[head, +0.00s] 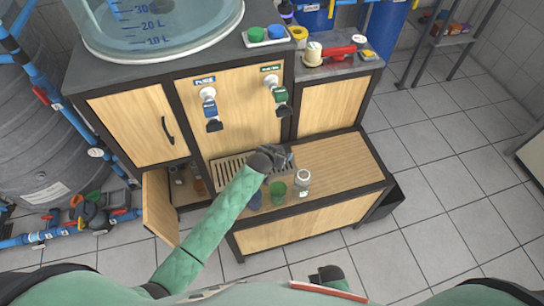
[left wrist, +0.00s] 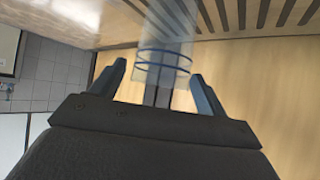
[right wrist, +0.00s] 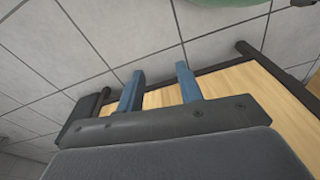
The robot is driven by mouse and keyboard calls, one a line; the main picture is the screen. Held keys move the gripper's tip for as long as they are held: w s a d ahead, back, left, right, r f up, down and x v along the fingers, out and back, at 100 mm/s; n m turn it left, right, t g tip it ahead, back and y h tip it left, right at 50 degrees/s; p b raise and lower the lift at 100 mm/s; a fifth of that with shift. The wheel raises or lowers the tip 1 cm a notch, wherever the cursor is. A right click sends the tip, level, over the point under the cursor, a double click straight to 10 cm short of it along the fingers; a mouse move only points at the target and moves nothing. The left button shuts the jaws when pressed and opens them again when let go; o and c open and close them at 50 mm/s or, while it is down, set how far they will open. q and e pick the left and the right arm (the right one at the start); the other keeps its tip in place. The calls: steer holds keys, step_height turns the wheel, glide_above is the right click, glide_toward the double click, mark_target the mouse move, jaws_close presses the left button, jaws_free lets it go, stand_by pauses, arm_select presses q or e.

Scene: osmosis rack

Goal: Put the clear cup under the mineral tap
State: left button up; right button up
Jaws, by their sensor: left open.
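The clear cup (left wrist: 163,62), see-through with blue rings, is between the spread fingers of my open left gripper (left wrist: 155,88) in the left wrist view. Its far end is near the slatted drip grate; contact cannot be told. In the head view, my left gripper (head: 286,158) is at the grate's right end and largely hides the cup. The mineral tap (head: 278,95), with a green label and green handle, is on the wooden panel above it. My right gripper (right wrist: 160,90) is open and empty, with floor and wood beyond it; it also shows low in the head view (head: 328,276).
The blue-labelled tap (head: 210,108) is left of the green one. The drip grate (head: 226,167) lies below. A blue cup (head: 256,200), green cup (head: 278,191) and pale container (head: 303,178) stand along the shelf's front. The wooden shelf (head: 345,165) is clear at right. A cabinet door (head: 160,207) hangs open.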

arm_select(q)
steer(key=b+v, duration=0.1)
steer(key=v, duration=0.9)
steer(key=shift+r+b, duration=0.15)
steer(key=shift+b, duration=0.2)
arm_select(e)
step_height(320, 180, up, 7)
steer(key=w+a, duration=0.1)
steer(key=w, duration=0.1)
steer(key=shift+a, duration=0.25)
arm_select(q)
steer(key=shift+s, duration=0.1)
